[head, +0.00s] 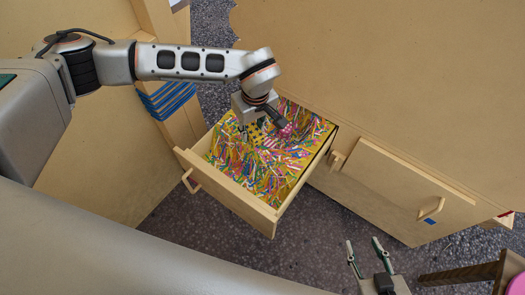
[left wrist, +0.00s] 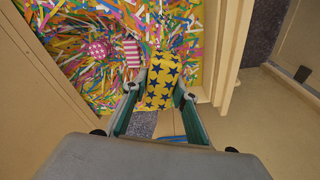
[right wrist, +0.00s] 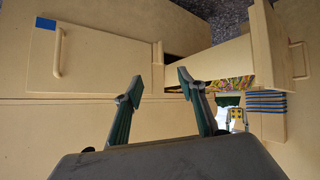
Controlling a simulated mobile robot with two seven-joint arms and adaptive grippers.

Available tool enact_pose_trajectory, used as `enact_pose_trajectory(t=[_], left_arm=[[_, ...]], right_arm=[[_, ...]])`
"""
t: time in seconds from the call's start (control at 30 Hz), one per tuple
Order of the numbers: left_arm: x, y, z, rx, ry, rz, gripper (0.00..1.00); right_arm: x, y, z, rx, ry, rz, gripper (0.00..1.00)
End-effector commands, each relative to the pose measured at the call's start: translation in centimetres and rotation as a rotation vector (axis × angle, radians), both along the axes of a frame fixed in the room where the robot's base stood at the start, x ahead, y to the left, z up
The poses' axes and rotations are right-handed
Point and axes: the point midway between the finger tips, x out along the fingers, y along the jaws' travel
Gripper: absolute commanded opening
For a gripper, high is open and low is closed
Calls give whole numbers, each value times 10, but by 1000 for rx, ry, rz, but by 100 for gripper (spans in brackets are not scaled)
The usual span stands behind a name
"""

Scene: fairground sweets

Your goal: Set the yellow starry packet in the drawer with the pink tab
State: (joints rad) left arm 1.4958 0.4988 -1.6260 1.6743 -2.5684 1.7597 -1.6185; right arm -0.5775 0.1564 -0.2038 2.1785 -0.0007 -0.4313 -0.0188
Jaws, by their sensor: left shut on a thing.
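The yellow packet with dark blue stars (left wrist: 160,80) is between the fingers of my left gripper (left wrist: 156,95), which is shut on it. In the head view the packet (head: 255,134) shows under my left gripper (head: 262,125), over the open drawer (head: 229,194). I cannot tell whether it touches the filling. The drawer is full of coloured paper shreds. I make out no pink tab on its front from here. My right gripper (head: 364,250) is open and empty, in front of the closed cabinet; its spread fingers also show in the right wrist view (right wrist: 158,85).
A pink checked piece (left wrist: 97,48) and a pink striped piece (left wrist: 132,52) lie in the shreds. A closed drawer (head: 400,190) with a blue tab (head: 430,221) is right of the open one. Blue strips (head: 168,100) are on the left panel. A stool (head: 500,270) stands at lower right.

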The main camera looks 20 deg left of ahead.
Motion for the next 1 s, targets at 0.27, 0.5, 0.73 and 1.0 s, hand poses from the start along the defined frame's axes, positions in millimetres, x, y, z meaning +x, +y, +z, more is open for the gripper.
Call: enact_pose_trajectory(t=[0.27, 0.5, 0.73, 1.0], left_arm=[[-6, 0, -81, 0, 18, -2, 5], [-4, 0, -118, -1, 11, -4, 5], [-2, 0, -129, 0, 6, -4, 5], [-6, 0, -176, -1, 17, -3, 5]], right_arm=[[-3, 5, -13, 10, 15, 10, 40], [-3, 10, -11, 21, 11, 14, 40], [2, 12, -6, 28, -2, 16, 40], [3, 27, -6, 80, -12, 20, 40]])
